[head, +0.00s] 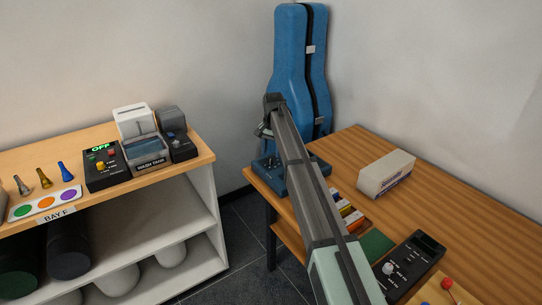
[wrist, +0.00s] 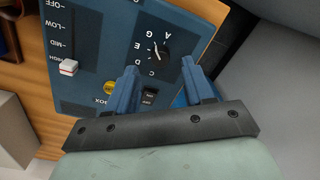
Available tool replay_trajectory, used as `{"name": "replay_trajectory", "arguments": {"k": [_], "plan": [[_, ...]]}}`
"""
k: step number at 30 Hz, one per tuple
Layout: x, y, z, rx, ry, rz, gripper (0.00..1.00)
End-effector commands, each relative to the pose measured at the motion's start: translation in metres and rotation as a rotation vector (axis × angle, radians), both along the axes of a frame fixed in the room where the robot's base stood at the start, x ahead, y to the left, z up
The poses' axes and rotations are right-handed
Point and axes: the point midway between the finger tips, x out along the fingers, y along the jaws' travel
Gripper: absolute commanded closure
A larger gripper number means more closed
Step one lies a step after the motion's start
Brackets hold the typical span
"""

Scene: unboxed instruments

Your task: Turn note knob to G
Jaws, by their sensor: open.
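The note knob (wrist: 155,49) is a dark round dial with a thin pale pointer, on a blue panel (wrist: 95,45) in the wrist view. Note letters, among them A, G, E, D and C, ring it and appear turned over. I cannot tell which letter the pointer marks. My gripper (wrist: 158,64) is open, its two blue fingers apart near the knob, one tip on each side of its lower edge. Contact cannot be told. In the head view the blue box (head: 270,164) stands on the desk's far left corner, partly behind my arm, which hides the knob.
The panel also has a white-and-red slider (wrist: 68,67) by HIGH, a yellow button (wrist: 110,88) and a dark rocker switch (wrist: 149,96). A blue instrument case (head: 290,50) stands behind the box. A white carton (head: 386,174) lies to the right on the desk.

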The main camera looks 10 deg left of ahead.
Motion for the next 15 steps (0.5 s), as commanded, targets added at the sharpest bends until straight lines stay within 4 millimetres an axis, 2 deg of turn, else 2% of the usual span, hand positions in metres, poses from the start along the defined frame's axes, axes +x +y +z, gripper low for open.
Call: {"name": "replay_trajectory", "arguments": {"k": [1,9,15], "plan": [[0.001,0.000,0.012,0.002,-0.002,0.000,0.48],[0.001,-0.002,0.064,0.001,-0.002,0.000,0.48],[0.000,-0.003,0.091,0.001,-0.001,0.000,0.48]]}}
